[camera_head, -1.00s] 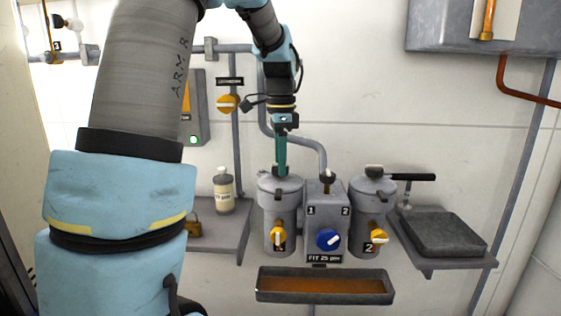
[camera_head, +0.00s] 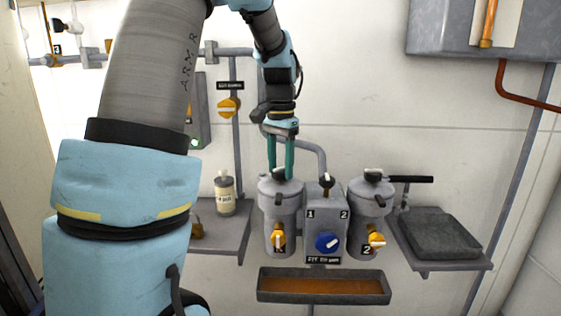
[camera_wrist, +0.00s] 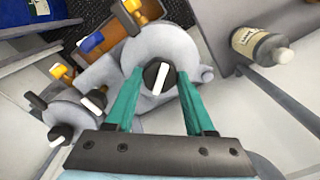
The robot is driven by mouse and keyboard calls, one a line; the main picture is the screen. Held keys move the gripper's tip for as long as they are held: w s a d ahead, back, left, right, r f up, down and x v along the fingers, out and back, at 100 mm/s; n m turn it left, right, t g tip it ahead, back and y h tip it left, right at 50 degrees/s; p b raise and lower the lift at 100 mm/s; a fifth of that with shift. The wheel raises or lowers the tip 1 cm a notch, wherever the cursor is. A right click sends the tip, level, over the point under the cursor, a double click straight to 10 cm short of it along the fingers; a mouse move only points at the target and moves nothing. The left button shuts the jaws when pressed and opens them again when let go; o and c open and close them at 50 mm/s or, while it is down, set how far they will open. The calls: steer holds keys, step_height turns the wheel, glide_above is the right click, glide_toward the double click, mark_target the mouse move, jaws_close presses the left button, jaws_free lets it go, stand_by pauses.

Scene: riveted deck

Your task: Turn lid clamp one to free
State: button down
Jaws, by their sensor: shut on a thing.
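Filter canister one (camera_head: 281,215) stands left of the grey box (camera_head: 325,215) in the head view. Lid clamp one (camera_wrist: 160,78), a black knob with a white bar, sits on its lid. In the wrist view the bar runs nearly up and down the picture, slightly tilted. My gripper (camera_wrist: 160,80) points down from above, its teal fingers shut on the knob's two sides. The head view also shows my gripper (camera_head: 280,174) at the lid, where the fingers partly hide the knob. Canister two (camera_head: 371,210) stands right of the box, with its own lid clamp (camera_head: 373,173) on top.
A lever (camera_head: 326,182) tops the box, and a blue knob (camera_head: 327,242) is on its front. Yellow valve handles are on both canisters. A bottle (camera_head: 225,195) stands on the left shelf. A tray (camera_head: 325,298) hangs below. A black handle (camera_head: 411,179) is at right.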

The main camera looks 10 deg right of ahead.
mark_target(280, 168)
steer(key=n+p, duration=0.2)
steer(key=n, duration=0.3)
steer(key=shift+r+n, duration=0.1)
steer(key=shift+n, duration=0.2)
steer(key=shift+n+p, duration=0.65)
steer(key=shift+n, duration=1.55)
steer(key=shift+c, duration=1.3)
jaws_free()
step_height(280, 168, up, 11)
steer(key=b, duration=0.1)
steer(key=shift+b, duration=0.4)
